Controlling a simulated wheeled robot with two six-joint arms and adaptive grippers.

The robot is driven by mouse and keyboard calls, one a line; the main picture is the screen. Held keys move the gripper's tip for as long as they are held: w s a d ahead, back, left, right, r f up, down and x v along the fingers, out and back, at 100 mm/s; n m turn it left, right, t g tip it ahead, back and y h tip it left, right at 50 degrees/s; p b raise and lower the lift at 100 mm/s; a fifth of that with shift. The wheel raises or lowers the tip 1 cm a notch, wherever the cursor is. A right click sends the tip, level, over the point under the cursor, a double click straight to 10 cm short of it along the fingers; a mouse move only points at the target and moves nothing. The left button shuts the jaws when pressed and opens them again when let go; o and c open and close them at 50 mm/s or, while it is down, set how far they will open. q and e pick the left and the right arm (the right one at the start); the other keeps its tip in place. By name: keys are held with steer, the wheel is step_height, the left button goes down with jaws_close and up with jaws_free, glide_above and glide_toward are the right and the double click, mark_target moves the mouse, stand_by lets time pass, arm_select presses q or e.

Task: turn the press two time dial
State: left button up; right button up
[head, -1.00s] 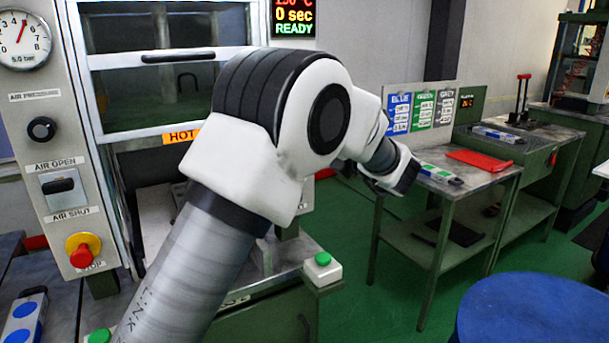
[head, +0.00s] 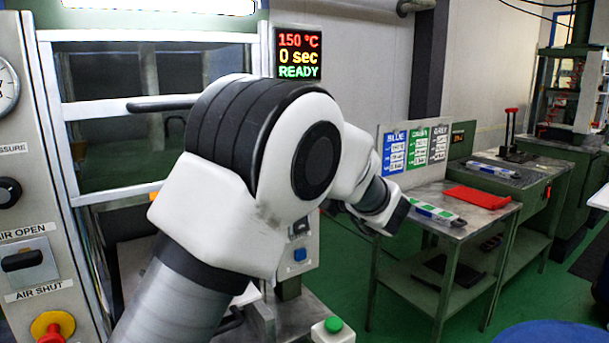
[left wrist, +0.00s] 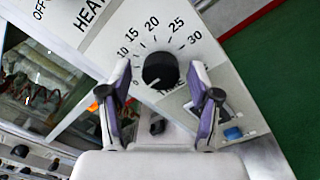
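The time dial (left wrist: 160,70) is a round black knob on a white panel, ringed by numbers up to 30, in the middle of the left wrist view. Its pointer mark is hard to make out. My left gripper (left wrist: 160,78) is open, with one purple-padded finger on each side of the dial. I cannot tell whether the pads touch it. The press display (head: 298,54) reads 150 °C, 0 sec, READY. My right gripper is in neither current view.
A blue button (left wrist: 232,133) is below the dial on the panel, and it also shows in the head view (head: 300,254). A green button box (head: 333,330) stands at the press front. A side table (head: 465,224) with a red cloth (head: 482,197) is to the right.

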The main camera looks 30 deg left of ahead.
arm_select(q)
steer(key=c, duration=0.9)
